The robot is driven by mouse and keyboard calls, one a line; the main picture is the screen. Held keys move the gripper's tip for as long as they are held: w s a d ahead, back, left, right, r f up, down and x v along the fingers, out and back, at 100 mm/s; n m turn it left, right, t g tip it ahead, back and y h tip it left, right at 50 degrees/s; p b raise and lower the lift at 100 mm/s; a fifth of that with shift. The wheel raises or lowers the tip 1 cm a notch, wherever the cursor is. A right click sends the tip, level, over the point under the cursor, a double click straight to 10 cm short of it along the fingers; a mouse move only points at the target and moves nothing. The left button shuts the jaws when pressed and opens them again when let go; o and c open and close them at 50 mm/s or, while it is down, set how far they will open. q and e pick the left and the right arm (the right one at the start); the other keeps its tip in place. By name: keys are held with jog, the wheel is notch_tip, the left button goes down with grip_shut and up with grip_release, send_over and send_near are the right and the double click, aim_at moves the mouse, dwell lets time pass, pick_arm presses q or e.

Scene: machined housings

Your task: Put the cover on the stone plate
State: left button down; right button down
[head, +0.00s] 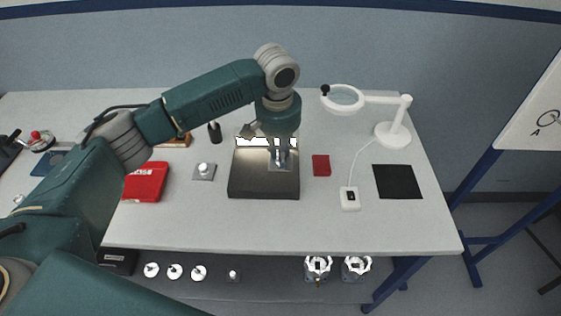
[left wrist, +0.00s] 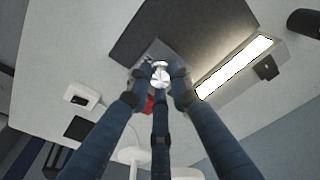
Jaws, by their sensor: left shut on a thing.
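The stone plate (head: 247,185) is a dark, flat slab near the middle of the table; it also shows in the left wrist view (left wrist: 205,25). My left gripper (head: 281,152) points down over its right part and is shut on the knob of the cover, a square grey metal piece (head: 281,167). In the left wrist view, the fingers (left wrist: 160,76) close around the bright round knob, and part of the cover shows beyond them. The cover is over the plate; I cannot tell whether it touches. The right gripper is not in view.
A lit bar (left wrist: 233,67) stands along the plate's back edge. A similar knobbed square piece (head: 204,172) and a red case (head: 146,182) lie left. Right are a red block (head: 321,165), a white switch box (head: 349,199), a magnifier lamp (head: 392,135) and a black mat (head: 397,182).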

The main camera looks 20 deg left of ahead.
pick_arm(q)
jog(key=shift+f, duration=0.45)
notch_tip(320, 180, down, 4)
jog(key=shift+r+p, duration=0.2)
jog(key=shift+p, duration=0.15)
jog(key=c, duration=1.6)
grip_release()
jog(key=shift+f, duration=0.1)
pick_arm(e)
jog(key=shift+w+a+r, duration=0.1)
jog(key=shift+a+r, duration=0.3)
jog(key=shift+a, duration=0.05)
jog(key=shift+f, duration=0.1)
